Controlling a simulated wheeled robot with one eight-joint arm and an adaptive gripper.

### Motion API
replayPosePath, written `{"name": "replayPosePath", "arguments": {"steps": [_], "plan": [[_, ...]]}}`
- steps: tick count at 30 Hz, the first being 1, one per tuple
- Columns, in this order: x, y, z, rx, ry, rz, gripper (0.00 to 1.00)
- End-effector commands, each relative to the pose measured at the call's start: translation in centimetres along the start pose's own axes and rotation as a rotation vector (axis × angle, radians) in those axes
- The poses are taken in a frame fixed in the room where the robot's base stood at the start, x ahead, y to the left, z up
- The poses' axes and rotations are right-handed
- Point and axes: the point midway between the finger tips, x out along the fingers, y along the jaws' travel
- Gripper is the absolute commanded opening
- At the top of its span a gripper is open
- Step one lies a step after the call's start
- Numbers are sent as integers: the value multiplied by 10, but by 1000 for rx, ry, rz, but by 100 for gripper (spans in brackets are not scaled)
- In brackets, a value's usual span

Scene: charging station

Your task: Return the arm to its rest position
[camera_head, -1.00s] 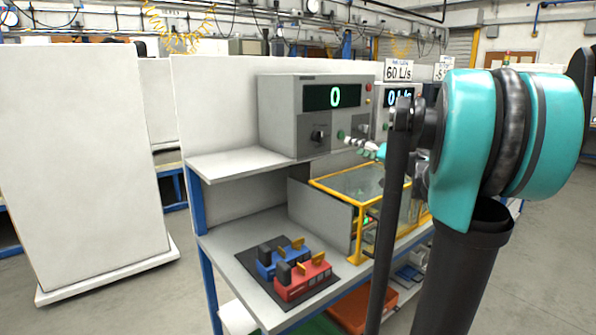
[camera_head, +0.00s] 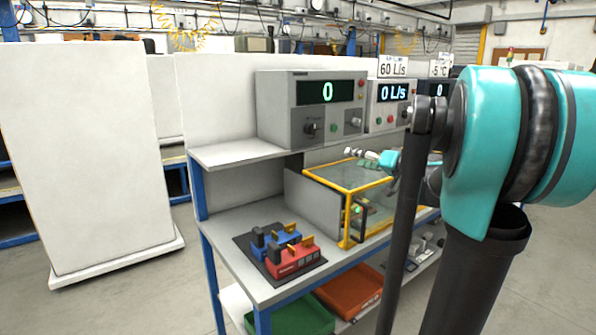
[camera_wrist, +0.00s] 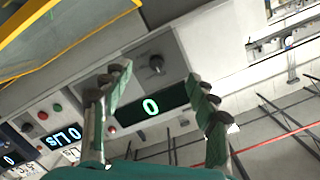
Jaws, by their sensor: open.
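My arm (camera_head: 503,140), teal and black, stands large at the right of the head view. My gripper (camera_head: 350,152) shows small there, in front of the station and above the yellow-framed clear case (camera_head: 352,187). In the wrist view my gripper (camera_wrist: 160,82) has its two green and grey fingers wide apart, with nothing between them. Beyond the fingers is the grey control box (camera_head: 312,108), its display (camera_wrist: 151,107) reading 0. The forearm is partly hidden behind my nearer arm links.
The station's lower shelf (camera_head: 232,262) holds a blue block (camera_head: 268,243) and a red block (camera_head: 285,265) on a dark mat. A second box (camera_head: 390,105) reads 0 L/s. Green (camera_head: 300,318) and orange (camera_head: 352,290) bins sit below. A white panel (camera_head: 85,160) stands left. Floor between is clear.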

Motion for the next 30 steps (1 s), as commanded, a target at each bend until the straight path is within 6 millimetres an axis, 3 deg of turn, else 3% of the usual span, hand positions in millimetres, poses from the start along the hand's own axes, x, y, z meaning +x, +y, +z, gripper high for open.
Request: {"name": "replayPosePath", "arguments": {"steps": [8,11,14,18,21,25,30], "plan": [[0,-3,80,6,-173,69,59],[-5,-2,122,7,-261,115,59],[-17,2,177,4,-376,189,59],[-54,15,266,-15,-555,348,59],[-89,30,319,-41,-660,484,59],[-136,51,366,-87,-747,655,59],[-179,69,394,-137,-787,809,59]]}}
